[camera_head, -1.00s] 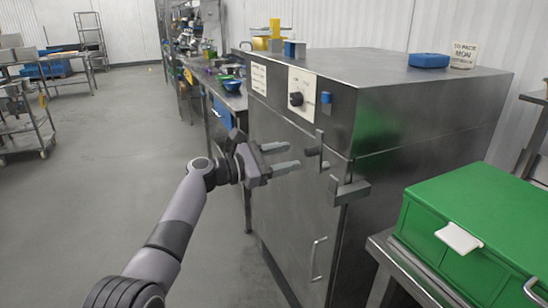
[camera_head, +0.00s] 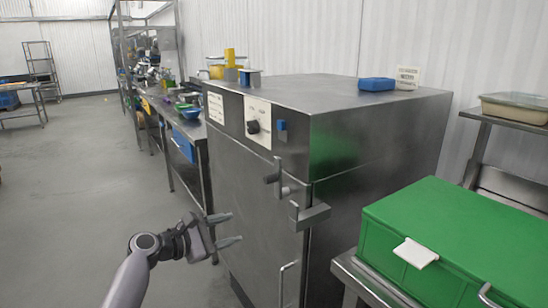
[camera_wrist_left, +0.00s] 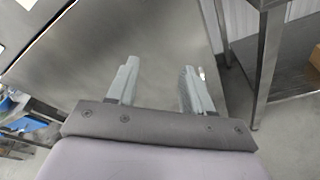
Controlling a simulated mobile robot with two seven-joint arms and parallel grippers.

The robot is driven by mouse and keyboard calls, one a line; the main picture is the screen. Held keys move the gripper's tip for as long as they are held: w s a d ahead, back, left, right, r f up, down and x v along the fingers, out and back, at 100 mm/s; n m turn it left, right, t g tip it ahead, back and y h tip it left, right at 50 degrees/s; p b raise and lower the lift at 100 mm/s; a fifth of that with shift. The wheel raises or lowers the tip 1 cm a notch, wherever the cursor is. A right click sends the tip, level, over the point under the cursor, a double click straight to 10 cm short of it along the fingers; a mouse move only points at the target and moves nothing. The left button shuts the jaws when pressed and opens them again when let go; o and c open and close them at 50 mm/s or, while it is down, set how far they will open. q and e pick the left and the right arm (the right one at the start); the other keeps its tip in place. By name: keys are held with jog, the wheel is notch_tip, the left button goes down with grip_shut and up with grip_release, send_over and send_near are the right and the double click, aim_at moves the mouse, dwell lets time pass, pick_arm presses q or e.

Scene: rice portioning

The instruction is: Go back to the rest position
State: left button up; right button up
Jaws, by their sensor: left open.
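My left gripper (camera_head: 228,230) is open and empty, low in front of the door side of a steel cabinet (camera_head: 380,135). Its two grey fingers point right, toward the cabinet door. In the left wrist view the two fingers (camera_wrist_left: 157,85) stand apart with nothing between them, and the steel cabinet door (camera_wrist_left: 160,40) fills the area beyond them. I cannot tell from these views how far the fingertips are from the door. My right gripper is not in view.
A green box (camera_head: 470,225) with a white latch stands on a steel stand at the right. A steel table with bowls (camera_head: 190,113) runs back beside the cabinet. A blue block (camera_head: 377,84) lies on the cabinet top. The floor (camera_head: 80,190) at the left is clear.

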pick_arm(q)
jog(key=s+a+f+m+y, duration=0.35)
jog(key=s+f, duration=0.45)
jog(key=f, duration=0.3)
jog(key=s+a+f+m+y, duration=0.2)
jog(key=s+f+m+y, duration=0.25)
jog(key=s+f, duration=0.5)
jog(key=s+f+m+y, duration=0.1)
jog(key=s+f+m, duration=0.2)
jog(key=s+m, duration=1)
jog(key=s, duration=0.5)
jog(key=shift+s+a, duration=0.2)
jog(key=shift+s, duration=0.15)
jog(key=shift+f, duration=0.1)
